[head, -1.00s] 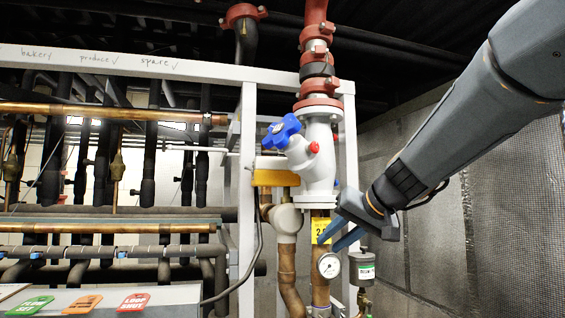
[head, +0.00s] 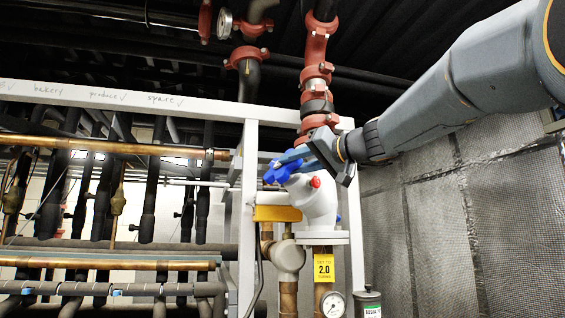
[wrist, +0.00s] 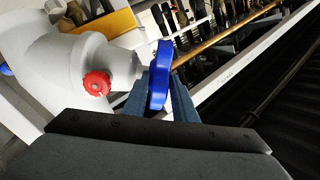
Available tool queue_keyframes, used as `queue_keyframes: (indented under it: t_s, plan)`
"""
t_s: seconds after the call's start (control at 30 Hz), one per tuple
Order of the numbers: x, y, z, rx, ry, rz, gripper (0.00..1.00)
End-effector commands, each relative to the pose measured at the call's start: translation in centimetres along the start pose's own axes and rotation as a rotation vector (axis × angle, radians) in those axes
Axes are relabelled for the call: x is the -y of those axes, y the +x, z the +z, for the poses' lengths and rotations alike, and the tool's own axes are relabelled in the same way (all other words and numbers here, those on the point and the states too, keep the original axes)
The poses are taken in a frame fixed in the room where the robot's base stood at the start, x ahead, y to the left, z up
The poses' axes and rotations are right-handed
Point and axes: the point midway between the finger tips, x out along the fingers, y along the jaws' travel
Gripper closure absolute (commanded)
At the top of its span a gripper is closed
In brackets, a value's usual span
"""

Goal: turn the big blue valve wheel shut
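The big blue valve wheel (head: 283,169) is on the white valve body (head: 318,205), at the left of the vertical pipe. My gripper (head: 296,158) reaches it from the right in the head view and partly covers it. In the wrist view the wheel (wrist: 160,76) shows edge-on between the two blue-grey fingers of my gripper (wrist: 160,92), one on each side. The fingers are apart and very close to the wheel; whether both press on it I cannot tell. A small red cap (wrist: 96,83) sits on the valve body beside the wheel.
A white frame post (head: 249,210) stands just left of the valve, with a yellow block (head: 278,213) below the wheel. Red couplings (head: 316,75) are above. A yellow tag (head: 323,268) and a gauge (head: 334,304) are below. The right-hand wall side is open.

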Motion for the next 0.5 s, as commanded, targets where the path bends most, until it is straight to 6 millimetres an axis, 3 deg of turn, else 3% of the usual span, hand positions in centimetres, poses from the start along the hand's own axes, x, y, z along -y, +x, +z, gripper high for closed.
queue_keyframes:
  t_s: [0.2, 0.5]
  plan:
    - [0.1, 2.9, -0.1, 0.001, 0.001, 0.001, 0.75]
    - [0.0, 4.0, 0.0, 0.0, 0.0, 0.002, 0.75]
